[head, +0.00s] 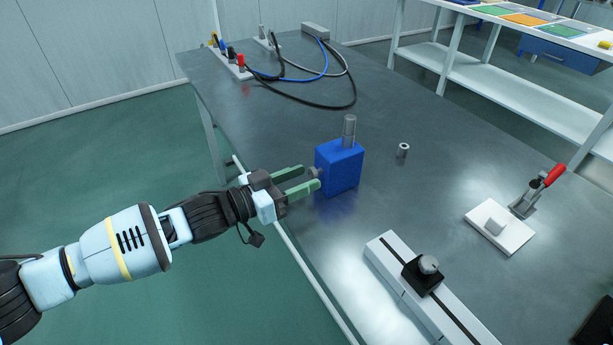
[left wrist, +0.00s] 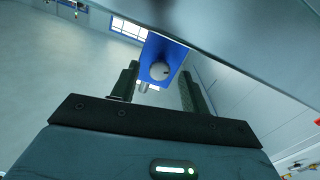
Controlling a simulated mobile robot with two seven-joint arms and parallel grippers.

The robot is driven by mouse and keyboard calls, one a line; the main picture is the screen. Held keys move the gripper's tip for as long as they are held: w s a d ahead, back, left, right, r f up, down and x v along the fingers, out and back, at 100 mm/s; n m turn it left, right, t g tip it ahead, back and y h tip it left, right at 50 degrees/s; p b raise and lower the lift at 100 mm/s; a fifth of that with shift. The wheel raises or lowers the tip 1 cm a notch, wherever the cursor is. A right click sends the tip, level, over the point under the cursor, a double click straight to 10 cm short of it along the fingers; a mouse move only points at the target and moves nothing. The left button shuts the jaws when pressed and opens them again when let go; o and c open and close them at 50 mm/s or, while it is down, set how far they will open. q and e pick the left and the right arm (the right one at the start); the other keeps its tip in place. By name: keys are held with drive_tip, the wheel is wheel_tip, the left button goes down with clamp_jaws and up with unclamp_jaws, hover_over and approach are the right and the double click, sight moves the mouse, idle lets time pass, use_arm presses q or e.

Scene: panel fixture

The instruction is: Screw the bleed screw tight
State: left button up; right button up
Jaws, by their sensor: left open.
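The blue block (head: 339,167) stands upright on the grey table, with a metal cylinder (head: 349,131) rising from its top. A small grey screw (head: 314,172), which looks like the bleed screw, sticks out of the block's left side. In the left wrist view its round head (left wrist: 160,71) shows on the blue block (left wrist: 174,55). My left gripper (head: 310,177) is open, its green fingers pointing at that side of the block. The screw head lies between the fingers in the wrist view, with gaps on both sides. How deeply the screw is seated cannot be told. My right gripper is not in view.
A small metal cylinder (head: 403,150) stands right of the block. A white rail with a black slider (head: 422,277) lies in front. A red-handled clamp (head: 524,204) stands at right. Cables (head: 322,104) lie at the back. The table (head: 290,125) is clear behind the block.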

use_arm(q)
drive_tip(key=shift+x, duration=0.95)
drive_tip(key=shift+c, duration=0.2)
drive_tip(key=c, duration=0.9)
drive_tip(key=shift+c, duration=0.2)
